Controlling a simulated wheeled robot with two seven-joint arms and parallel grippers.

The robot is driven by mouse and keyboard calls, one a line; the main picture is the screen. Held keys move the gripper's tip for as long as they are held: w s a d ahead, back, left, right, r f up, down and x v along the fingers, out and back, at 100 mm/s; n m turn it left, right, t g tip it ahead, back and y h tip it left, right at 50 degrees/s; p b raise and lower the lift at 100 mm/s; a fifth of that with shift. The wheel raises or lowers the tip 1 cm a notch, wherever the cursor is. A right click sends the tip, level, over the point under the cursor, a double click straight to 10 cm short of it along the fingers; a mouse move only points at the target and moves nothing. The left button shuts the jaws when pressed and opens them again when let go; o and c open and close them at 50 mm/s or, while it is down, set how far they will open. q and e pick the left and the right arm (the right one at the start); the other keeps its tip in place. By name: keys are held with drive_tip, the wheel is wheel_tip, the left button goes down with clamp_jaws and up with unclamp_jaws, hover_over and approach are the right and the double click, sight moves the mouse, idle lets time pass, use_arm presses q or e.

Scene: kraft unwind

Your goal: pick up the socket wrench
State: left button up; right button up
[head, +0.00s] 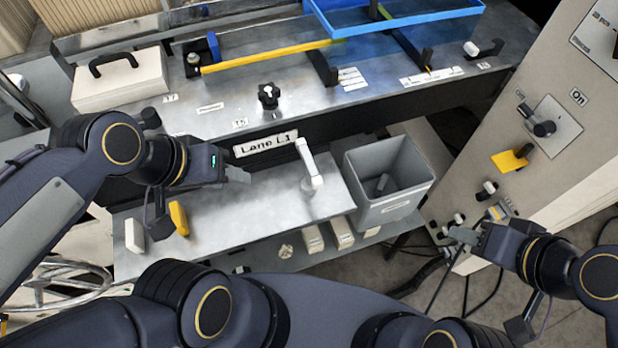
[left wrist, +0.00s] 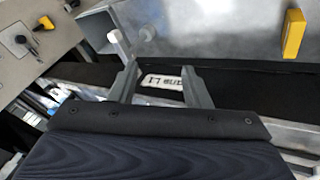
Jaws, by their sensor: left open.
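A pale, long-handled piece with a round end (head: 308,165) stands on the lower steel shelf; it may be the socket wrench, but its shape is not clear enough to be sure. It also shows in the left wrist view (left wrist: 120,47), beyond the left fingertip. My left gripper (head: 240,174) is open and empty over the shelf, to the left of this piece and apart from it. In the left wrist view its fingers (left wrist: 158,75) stand either side of the Lane L1 label. My right gripper (head: 464,238) is at the right, by the control panel; its jaw gap is unclear.
A grey bin (head: 361,210) stands right of the pale piece, with a small dark item inside. A yellow block (head: 179,218) and a white block (head: 135,236) are at the shelf's left. The bench edge with the Lane L1 label (head: 265,144) rises behind. A control panel (head: 560,130) stands right.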

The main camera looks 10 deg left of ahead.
use_arm(q)
drive_tip(key=w+d+f+n+g+y+b, duration=0.1)
drive_tip(key=w+d+f+n+g+b, duration=0.15)
drive_tip(key=w+b, duration=0.35)
drive_tip(key=n+g+y+b, duration=0.2)
drive_tip(key=y+b, duration=0.1)
hover_over(309, 160)
wheel_tip(309, 160, down, 3)
drive_tip(key=shift+f+m, duration=0.15)
drive_tip(key=shift+m, duration=0.1)
drive_tip(key=shift+d+f, duration=0.1)
drive_tip(key=shift+f, duration=0.2)
wheel_tip(309, 160, down, 7)
drive_tip(key=shift+p, duration=0.3)
drive_tip(key=shift+c, duration=0.2)
clamp_jaws()
